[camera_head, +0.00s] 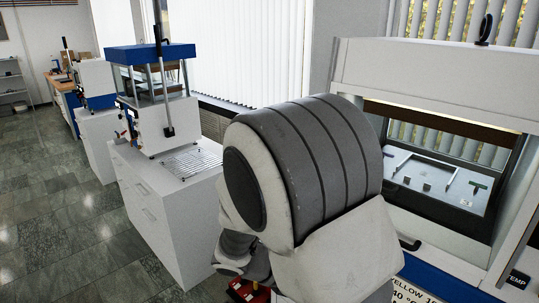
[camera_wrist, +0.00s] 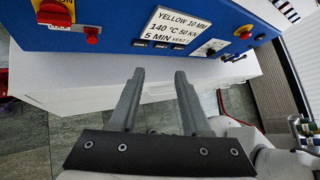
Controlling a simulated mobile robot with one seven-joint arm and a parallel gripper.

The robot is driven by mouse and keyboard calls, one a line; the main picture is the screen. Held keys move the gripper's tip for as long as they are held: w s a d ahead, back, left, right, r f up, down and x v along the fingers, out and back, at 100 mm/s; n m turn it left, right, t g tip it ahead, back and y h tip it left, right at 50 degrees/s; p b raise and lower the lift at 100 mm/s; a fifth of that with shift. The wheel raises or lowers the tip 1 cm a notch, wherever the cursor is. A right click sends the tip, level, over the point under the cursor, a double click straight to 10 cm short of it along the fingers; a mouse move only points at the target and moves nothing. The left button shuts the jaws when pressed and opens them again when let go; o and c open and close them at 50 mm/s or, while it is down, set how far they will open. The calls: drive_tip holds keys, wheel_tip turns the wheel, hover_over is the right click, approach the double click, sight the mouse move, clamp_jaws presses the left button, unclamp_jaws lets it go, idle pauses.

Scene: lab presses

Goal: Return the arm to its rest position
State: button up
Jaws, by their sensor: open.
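My arm (camera_head: 305,165) fills the middle of the head view, folded close to the camera, and hides part of the room behind it. My gripper (camera_wrist: 159,76) shows in the wrist view with its two grey fingers apart and nothing between them. The fingers point toward the lower edge of a blue control panel (camera_wrist: 110,30) and the white front below it. I cannot tell the exact gap to the panel. The gripper cannot be made out clearly in the head view.
A large white press with a glass front (camera_head: 440,185) stands close on the right. A blue-topped press (camera_head: 155,95) stands on a white cabinet (camera_head: 165,215) at left. Tiled floor (camera_head: 60,220) is free at far left.

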drive_tip(key=s+d+r+m+t+y, duration=0.1)
drive_tip(key=s+r+m+y, duration=0.4)
drive_tip(key=m, duration=0.8)
drive_tip(key=s+d+r+m+t+y, duration=0.1)
drive_tip(key=s+r+m+t+y, duration=0.2)
drive_tip(key=s+r+m+y, duration=0.3)
wheel_tip(320, 180, up, 5)
drive_tip(key=s+m, duration=0.2)
drive_tip(key=m, duration=0.4)
drive_tip(key=shift+s+m, duration=0.15)
drive_tip(key=shift+m, duration=0.25)
drive_tip(key=shift+d+f, duration=0.1)
drive_tip(key=shift+d, duration=0.1)
